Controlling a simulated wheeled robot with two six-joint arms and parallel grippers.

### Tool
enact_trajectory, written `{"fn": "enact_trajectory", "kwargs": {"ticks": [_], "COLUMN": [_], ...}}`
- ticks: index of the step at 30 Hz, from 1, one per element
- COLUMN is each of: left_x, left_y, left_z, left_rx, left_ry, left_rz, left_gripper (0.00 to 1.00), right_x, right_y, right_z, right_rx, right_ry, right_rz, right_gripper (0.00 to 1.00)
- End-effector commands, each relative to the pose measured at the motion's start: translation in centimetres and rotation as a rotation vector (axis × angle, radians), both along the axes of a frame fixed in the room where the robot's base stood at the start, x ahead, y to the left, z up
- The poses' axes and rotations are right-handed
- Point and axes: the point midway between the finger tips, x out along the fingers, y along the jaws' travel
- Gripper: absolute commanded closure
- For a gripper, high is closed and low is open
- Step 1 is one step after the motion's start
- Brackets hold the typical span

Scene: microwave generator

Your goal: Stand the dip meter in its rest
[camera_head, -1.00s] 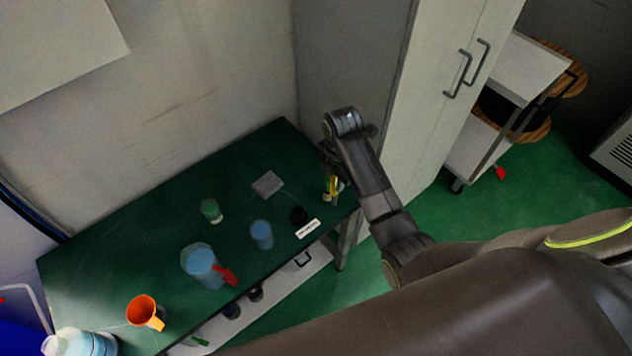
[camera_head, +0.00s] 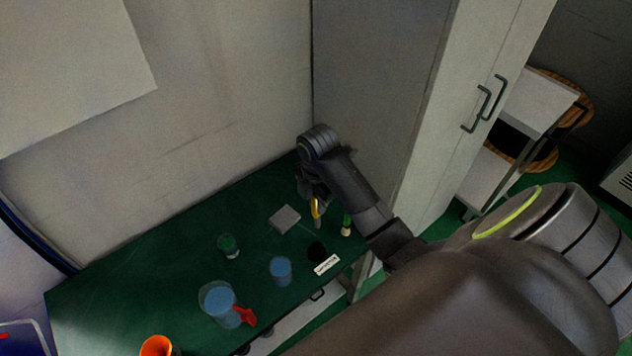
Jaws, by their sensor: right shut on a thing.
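My right gripper (camera_head: 312,192) is over the far right part of the green table, partly hidden by its own arm. It is shut on a slim yellow thing, which looks like the dip meter (camera_head: 316,210) and hangs with its lower end down. A small round black piece (camera_head: 317,250), perhaps the rest, stands just below it in the picture, behind a white label (camera_head: 326,264). The meter is apart from this piece. A green upright thing with a pale lower end (camera_head: 346,225) is to the right of the meter. My left gripper is not in view.
A grey square plate (camera_head: 284,218) lies left of the meter. Beakers with green (camera_head: 228,246) and blue (camera_head: 280,270) contents, a larger blue one (camera_head: 217,300), a red thing (camera_head: 244,316) and an orange cup (camera_head: 156,346) stand further left. A tall cabinet (camera_head: 385,90) rises behind.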

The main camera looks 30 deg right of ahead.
Motion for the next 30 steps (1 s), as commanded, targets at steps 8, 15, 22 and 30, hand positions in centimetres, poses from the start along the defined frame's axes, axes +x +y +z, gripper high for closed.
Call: {"fn": "enact_trajectory", "kwargs": {"ticks": [8,15,22,30], "left_x": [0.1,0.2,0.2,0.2], "left_y": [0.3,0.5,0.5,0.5], "left_z": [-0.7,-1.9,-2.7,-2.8], "left_rx": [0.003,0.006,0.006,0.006], "left_ry": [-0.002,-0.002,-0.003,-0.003], "left_rz": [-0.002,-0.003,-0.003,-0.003], "left_gripper": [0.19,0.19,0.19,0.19], "right_x": [0.0,0.0,0.0,0.0], "right_y": [0.0,0.0,0.0,0.0], "right_z": [-1.4,-3.6,-5.4,-5.8], "right_rx": [0.0,0.001,0.0,0.0], "right_ry": [0.0,0.001,0.0,-0.001], "right_rz": [0.001,0.001,0.0,0.001], "right_gripper": [1.0,1.0,1.0,1.0]}}
